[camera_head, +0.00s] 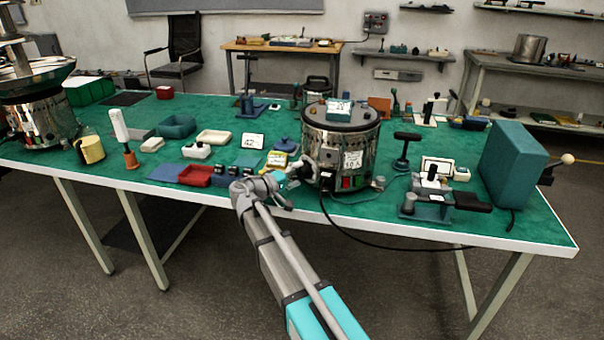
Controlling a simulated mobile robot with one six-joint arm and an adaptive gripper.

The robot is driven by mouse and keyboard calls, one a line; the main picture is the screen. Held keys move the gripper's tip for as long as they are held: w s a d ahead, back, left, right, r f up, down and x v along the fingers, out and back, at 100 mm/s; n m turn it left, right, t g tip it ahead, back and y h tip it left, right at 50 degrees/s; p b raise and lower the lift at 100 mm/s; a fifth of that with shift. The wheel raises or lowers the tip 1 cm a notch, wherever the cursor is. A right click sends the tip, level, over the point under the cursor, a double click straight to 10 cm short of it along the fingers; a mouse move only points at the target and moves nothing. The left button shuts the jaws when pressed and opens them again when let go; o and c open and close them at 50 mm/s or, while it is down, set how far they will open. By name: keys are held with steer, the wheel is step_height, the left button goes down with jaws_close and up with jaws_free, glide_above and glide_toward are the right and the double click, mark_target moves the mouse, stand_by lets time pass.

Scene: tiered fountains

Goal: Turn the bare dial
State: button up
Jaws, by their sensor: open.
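A shiny metal drum (363,138) with a dark lid stands on the green table. A pale and dark knob-like shape shows at the drum's lower left side, partly behind my gripper. I cannot tell whether it is the bare dial. My gripper (294,177) is open at the end of my arm, close to this left side of the drum. I cannot tell whether it touches anything. The fingers are small and partly lost against the drum.
A red tray (195,176) and small dark blocks lie left of my gripper. A black cable (395,244) hangs from the drum over the front edge. A black-topped stand (406,148) and a large teal box (512,163) stand right. A tiered metal fountain (42,118) stands far left.

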steer(key=v, duration=1)
steer(key=shift+s+a, duration=0.15)
steer(key=shift+a, duration=0.05)
steer(key=shift+s, duration=0.15)
